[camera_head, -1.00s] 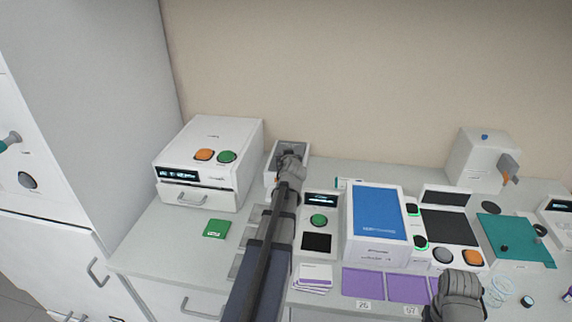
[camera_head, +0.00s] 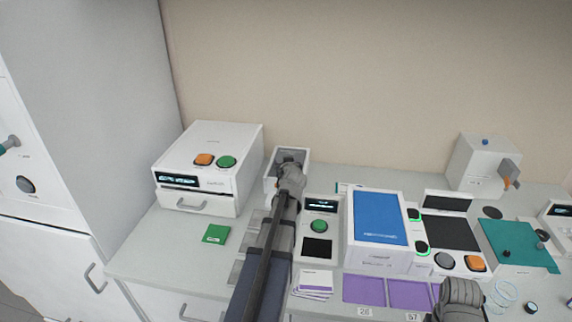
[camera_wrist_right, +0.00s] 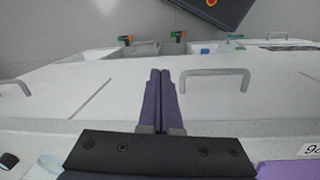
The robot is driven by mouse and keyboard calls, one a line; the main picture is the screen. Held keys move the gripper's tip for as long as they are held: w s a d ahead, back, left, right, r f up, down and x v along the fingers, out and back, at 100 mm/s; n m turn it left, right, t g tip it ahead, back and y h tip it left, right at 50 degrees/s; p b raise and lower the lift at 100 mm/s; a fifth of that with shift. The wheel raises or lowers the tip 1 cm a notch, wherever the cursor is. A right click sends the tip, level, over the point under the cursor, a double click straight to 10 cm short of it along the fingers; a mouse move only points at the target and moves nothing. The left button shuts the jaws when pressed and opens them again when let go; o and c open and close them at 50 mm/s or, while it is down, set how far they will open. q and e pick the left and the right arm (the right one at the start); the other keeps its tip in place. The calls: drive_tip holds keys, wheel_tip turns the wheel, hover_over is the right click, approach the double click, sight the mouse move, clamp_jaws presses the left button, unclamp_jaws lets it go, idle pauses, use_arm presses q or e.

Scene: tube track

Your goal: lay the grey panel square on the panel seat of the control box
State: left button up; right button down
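My left arm reaches to a small open white box (camera_head: 301,158) at the back of the counter. My left gripper (camera_head: 287,163) is at this box, and its fingertips are largely hidden by the wrist. A dark grey shape shows inside the box, but I cannot tell whether it is the grey panel. Flat grey squares (camera_head: 247,245) lie beside my left arm. I cannot clearly tell which unit is the control box; a white box with orange and green buttons (camera_head: 210,180) stands at left. My right gripper (camera_wrist_right: 160,75) is shut and empty in the wrist view, at the counter's front edge.
A small green-button unit (camera_head: 319,252), a blue-topped white box (camera_head: 380,218) and a unit with a black pad (camera_head: 450,233) stand to the right. Purple mats (camera_head: 362,288) and cards (camera_head: 314,282) lie in front.

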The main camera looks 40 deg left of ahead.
use_arm(q)
drive_tip(key=shift+s+d+r, duration=0.15)
drive_tip(key=shift+r, duration=0.15)
drive_tip(key=p+v, duration=0.4)
drive_tip(key=v, duration=0.7)
drive_tip(key=shift+s+p, duration=0.25)
drive_tip(key=shift+p, duration=0.1)
drive_tip(key=shift+d, duration=0.1)
